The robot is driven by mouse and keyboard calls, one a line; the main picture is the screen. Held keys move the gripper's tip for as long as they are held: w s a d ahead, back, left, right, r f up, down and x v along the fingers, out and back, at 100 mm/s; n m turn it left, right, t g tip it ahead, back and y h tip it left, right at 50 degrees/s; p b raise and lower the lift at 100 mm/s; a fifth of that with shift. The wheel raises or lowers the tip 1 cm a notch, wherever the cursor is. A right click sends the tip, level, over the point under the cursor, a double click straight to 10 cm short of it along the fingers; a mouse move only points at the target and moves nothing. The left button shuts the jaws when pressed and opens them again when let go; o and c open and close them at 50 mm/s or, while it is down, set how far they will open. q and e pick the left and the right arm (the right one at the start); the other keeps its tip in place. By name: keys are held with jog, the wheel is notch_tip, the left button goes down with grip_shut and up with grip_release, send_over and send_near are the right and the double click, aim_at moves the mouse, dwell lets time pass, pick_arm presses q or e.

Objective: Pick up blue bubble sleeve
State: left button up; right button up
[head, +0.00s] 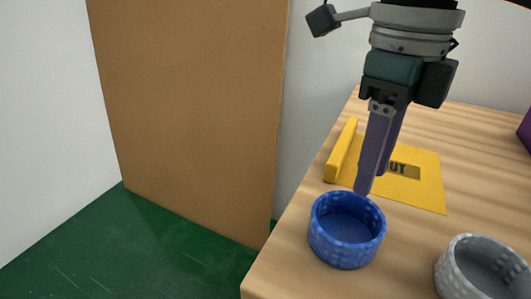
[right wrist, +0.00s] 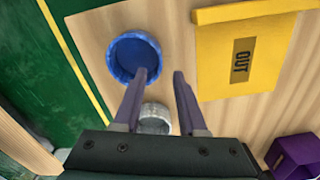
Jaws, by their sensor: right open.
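The blue bubble sleeve (head: 342,248) is a round, open-topped blue ring with a bumpy outer wall. It stands upright on the wooden table near its left edge. It also shows in the right wrist view (right wrist: 113,62), up and left of the fingers. My right gripper (head: 371,182) points down above the sleeve's back rim, with purple fingers apart and nothing between them. In the right wrist view (right wrist: 160,73) the left fingertip overlaps the sleeve's lower right rim; I cannot tell whether they touch. My left gripper is not in view.
A grey bumpy sleeve (head: 452,281) stands on the wooden table (head: 290,270) right of the blue one. A yellow mat (head: 425,195) marked OUT, with a raised yellow bar (head: 341,152), lies behind. A purple object (right wrist: 296,152) is at the right. A brown panel (head: 190,110) stands left.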

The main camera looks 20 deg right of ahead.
aim_at(363, 200)
notch_tip(363, 200, down, 6)
jog(key=shift+r+b, duration=0.1)
jog(key=shift+b, duration=0.3)
grip_shut()
dwell(0.4)
